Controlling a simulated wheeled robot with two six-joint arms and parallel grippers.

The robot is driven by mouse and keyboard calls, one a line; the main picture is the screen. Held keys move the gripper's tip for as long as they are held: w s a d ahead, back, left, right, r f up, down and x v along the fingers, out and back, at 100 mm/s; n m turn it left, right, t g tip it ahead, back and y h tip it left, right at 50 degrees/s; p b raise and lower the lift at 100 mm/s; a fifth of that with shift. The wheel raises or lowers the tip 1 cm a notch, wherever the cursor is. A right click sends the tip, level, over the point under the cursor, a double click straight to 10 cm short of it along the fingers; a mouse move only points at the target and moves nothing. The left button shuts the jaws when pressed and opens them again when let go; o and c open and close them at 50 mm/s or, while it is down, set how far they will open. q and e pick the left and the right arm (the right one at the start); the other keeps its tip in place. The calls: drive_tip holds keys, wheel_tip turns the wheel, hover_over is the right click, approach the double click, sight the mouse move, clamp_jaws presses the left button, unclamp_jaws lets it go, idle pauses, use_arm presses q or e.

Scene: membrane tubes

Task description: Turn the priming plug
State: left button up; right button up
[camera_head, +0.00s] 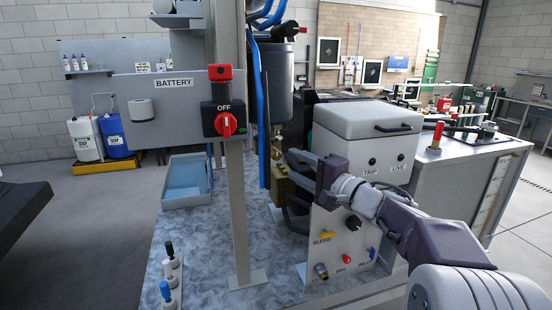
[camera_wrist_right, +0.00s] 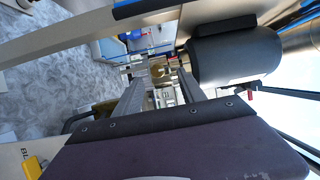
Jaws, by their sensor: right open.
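My right gripper (camera_head: 292,167) is open beside the olive-brass pump body (camera_head: 281,188) in the head view. Its two fingers (camera_wrist_right: 160,76) reach forward in the wrist view. A small brass-coloured part (camera_wrist_right: 157,71) shows between and beyond the fingertips. I cannot tell for certain whether this part is the priming plug, nor whether a finger touches it. The plug is not clearly distinguishable in the head view, where the gripper partly covers the pump area. My left gripper is not in view.
A post with a red OFF switch (camera_head: 226,123) stands left of the gripper. Blue hoses (camera_head: 265,120) and a dark cylinder (camera_head: 278,80) are close behind; the cylinder (camera_wrist_right: 235,55) is large in the wrist view. A panel with a yellow BLEED handle (camera_head: 328,234) stands below my arm. A blue tray (camera_head: 187,182) lies left.

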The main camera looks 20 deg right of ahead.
sight(278, 156)
drive_tip(key=w+p, duration=0.1)
drive_tip(key=p, duration=0.1)
drive_tip(key=w+p, duration=0.2)
drive_tip(key=w+a+p, duration=0.1)
drive_tip(key=w+p, duration=0.1)
drive_tip(key=p, duration=0.1)
drive_tip(key=shift+w+r, duration=0.1)
drive_tip(key=shift+r, duration=0.05)
drive_tip(key=w, duration=0.1)
drive_tip(key=w+a, duration=0.1)
drive_tip(key=w+a+f, duration=0.1)
drive_tip(key=shift+w, duration=0.6)
drive_tip(key=shift+s, duration=0.15)
drive_tip(key=shift+r, duration=0.1)
clamp_jaws()
